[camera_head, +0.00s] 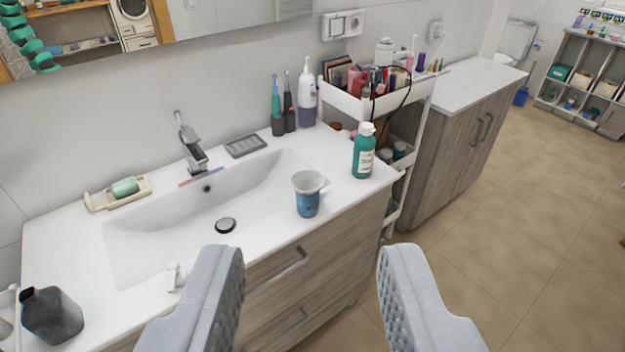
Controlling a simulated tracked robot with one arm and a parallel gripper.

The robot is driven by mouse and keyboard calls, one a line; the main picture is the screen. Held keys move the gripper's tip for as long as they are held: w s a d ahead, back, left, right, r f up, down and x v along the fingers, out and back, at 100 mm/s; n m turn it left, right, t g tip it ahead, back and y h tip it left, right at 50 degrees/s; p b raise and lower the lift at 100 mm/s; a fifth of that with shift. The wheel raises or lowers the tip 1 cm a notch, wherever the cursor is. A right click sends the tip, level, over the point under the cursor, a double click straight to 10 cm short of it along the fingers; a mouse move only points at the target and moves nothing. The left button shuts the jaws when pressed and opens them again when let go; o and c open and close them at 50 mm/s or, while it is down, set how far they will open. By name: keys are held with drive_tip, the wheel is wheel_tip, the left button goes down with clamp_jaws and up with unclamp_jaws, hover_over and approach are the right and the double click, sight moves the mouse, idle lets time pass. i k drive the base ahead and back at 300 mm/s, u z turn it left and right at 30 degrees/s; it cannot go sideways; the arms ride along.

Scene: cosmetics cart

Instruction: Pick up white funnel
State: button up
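A pale white, funnel-shaped piece (308,182) with a wide round mouth sits on top of a blue cup or bottle (307,204). Both stand upright on the front rim of the white washbasin counter (362,194), right of the basin. The lower part of the funnel is hidden, and I cannot tell how deep it sits in the blue container. My gripper (312,258) is open and empty, its two grey fingers wide apart at the bottom of the view.
A green bottle (364,152) stands right of the funnel. A loaded white cart (352,104) stands behind on the right. The floor at right is clear.

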sight(306, 182)
drive_tip(key=i, duration=0.85)
